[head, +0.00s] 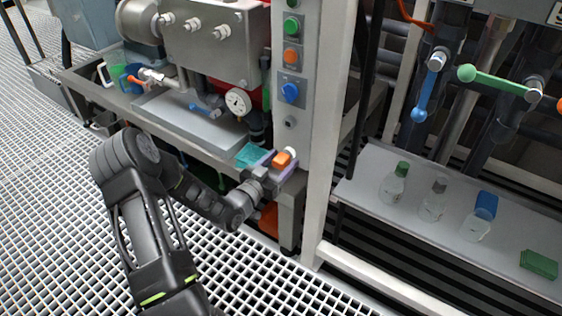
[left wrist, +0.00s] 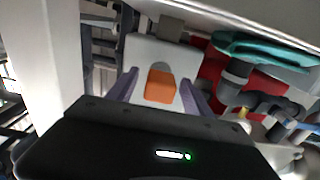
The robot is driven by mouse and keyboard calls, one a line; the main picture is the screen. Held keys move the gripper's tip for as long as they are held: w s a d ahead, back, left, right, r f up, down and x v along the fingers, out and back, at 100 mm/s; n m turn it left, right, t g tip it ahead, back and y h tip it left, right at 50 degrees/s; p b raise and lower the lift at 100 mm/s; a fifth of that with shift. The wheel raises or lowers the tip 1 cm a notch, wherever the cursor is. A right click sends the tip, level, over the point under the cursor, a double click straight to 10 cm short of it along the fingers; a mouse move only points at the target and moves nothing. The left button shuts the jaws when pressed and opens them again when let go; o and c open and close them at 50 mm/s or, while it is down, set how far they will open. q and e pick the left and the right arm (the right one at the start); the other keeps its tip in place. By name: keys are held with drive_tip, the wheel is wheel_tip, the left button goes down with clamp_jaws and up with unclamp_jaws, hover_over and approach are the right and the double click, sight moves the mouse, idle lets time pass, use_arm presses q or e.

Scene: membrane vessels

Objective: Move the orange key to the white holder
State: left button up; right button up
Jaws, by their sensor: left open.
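The orange key (head: 282,159) is a small block at the bench's right corner, below the button panel. In the left wrist view the orange key (left wrist: 160,87) lies between my fingers, with gaps on both sides. A white piece, which looks like the white holder (left wrist: 152,52), is directly behind it; I cannot tell if the key is seated in it. White also shows beside the key in the head view (head: 291,152). My left gripper (head: 277,164) is open, its purple fingers (left wrist: 163,95) on either side of the key. My right gripper is not in view.
A teal tray (head: 251,155) sits just left of the gripper on the bench. A button panel (head: 290,72) on a white post rises behind. A pressure gauge (head: 238,101) and pipes stand farther left. A shelf (head: 362,187) at right holds several bottles and a green box (head: 539,264).

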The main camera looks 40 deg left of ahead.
sight(277, 166)
use_arm(q)
drive_tip(key=shift+s, duration=0.3)
drive_tip(key=s+p, duration=0.2)
drive_tip(key=s, duration=0.4)
drive_tip(key=shift+s+d, duration=0.1)
drive_tip(key=shift+s, duration=0.5)
